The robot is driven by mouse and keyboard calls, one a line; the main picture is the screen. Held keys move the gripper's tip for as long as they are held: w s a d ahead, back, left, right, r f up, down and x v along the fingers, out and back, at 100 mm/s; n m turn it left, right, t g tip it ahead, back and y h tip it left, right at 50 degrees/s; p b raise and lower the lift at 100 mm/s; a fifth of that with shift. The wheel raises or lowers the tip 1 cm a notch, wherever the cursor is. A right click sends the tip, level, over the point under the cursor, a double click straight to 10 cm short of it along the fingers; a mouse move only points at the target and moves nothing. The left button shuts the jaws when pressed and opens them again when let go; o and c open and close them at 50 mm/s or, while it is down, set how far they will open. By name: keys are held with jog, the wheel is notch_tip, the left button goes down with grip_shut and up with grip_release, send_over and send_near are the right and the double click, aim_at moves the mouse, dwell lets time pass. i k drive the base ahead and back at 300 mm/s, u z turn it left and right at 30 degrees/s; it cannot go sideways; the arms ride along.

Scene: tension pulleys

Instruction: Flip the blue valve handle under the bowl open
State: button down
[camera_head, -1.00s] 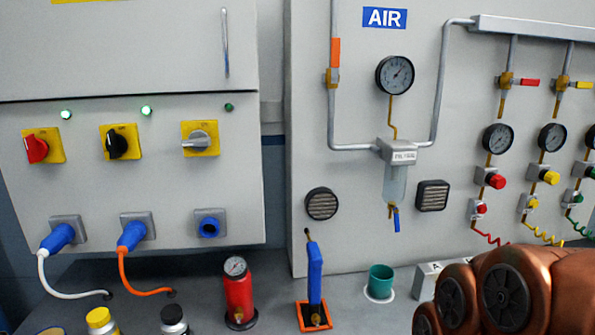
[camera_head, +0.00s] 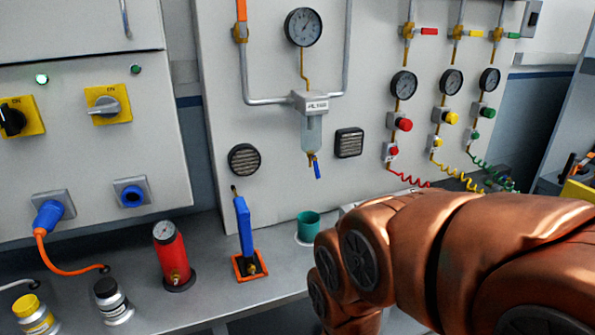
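The filter bowl (camera_head: 312,135) hangs from a grey block on the AIR panel, left of the middle of the view. The small blue valve handle (camera_head: 317,170) hangs down below it, beside a brass fitting (camera_head: 310,157). My copper-coloured arm fills the lower right, apart from the handle in the picture. My gripper is not visible in this view.
A teal cup (camera_head: 308,225), a blue upright tool on an orange base (camera_head: 240,268) and a red cylinder with a gauge (camera_head: 171,257) stand on the grey bench (camera_head: 215,295). Coiled hoses (camera_head: 455,174) hang at the right. Round (camera_head: 244,159) and square (camera_head: 349,143) vents flank the bowl.

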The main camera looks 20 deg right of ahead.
aim_at(314, 157)
jog(key=u, duration=1.9)
jog(key=k, duration=1.05)
jog(key=z, duration=1.2)
jog(key=i, duration=0.5)
jog(key=u, duration=0.05)
